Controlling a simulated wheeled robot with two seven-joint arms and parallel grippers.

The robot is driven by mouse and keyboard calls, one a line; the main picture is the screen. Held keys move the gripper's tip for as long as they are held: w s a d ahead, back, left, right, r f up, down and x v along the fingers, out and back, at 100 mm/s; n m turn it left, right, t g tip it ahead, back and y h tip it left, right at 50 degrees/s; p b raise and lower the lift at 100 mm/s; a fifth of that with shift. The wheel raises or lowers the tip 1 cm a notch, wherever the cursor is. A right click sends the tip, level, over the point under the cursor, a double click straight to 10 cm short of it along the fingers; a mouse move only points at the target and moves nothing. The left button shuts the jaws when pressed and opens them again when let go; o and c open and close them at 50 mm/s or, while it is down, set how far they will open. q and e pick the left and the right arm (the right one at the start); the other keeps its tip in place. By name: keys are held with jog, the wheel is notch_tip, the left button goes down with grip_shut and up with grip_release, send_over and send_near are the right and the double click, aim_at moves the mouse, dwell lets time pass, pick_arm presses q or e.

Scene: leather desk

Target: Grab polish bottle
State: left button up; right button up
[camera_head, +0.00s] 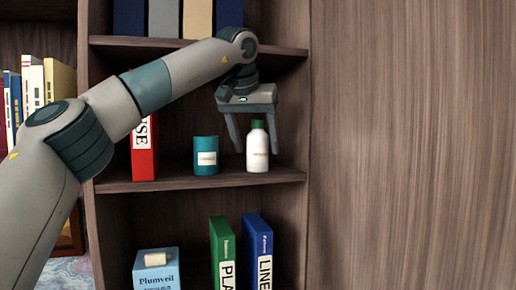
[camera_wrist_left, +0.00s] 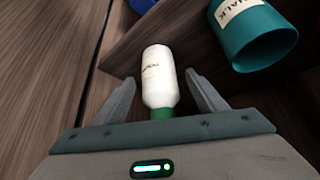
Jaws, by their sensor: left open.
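The polish bottle (camera_head: 257,150) is white with a green cap and a small label. It stands upright on the middle shelf in the head view. My left gripper (camera_head: 257,150) points down over it, with its fingers apart. In the left wrist view the bottle (camera_wrist_left: 159,78) lies between the two spread fingers of my left gripper (camera_wrist_left: 162,90), its green cap toward the palm. Gaps show between the fingers and the bottle. My right gripper is in neither view.
A teal chalk container (camera_head: 206,155) stands left of the bottle, also near in the left wrist view (camera_wrist_left: 252,35). A red book (camera_head: 144,152) stands farther left on the middle shelf (camera_head: 225,179). A wooden panel (camera_head: 415,150) is at right.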

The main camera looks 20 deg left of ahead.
aim_at(258, 151)
pick_arm(q)
jog(key=shift+p+x, duration=0.3)
jog(key=shift+x, duration=1.25)
jog(key=shift+r, duration=0.1)
jog(key=c, duration=1.3)
jog(key=shift+r, duration=0.15)
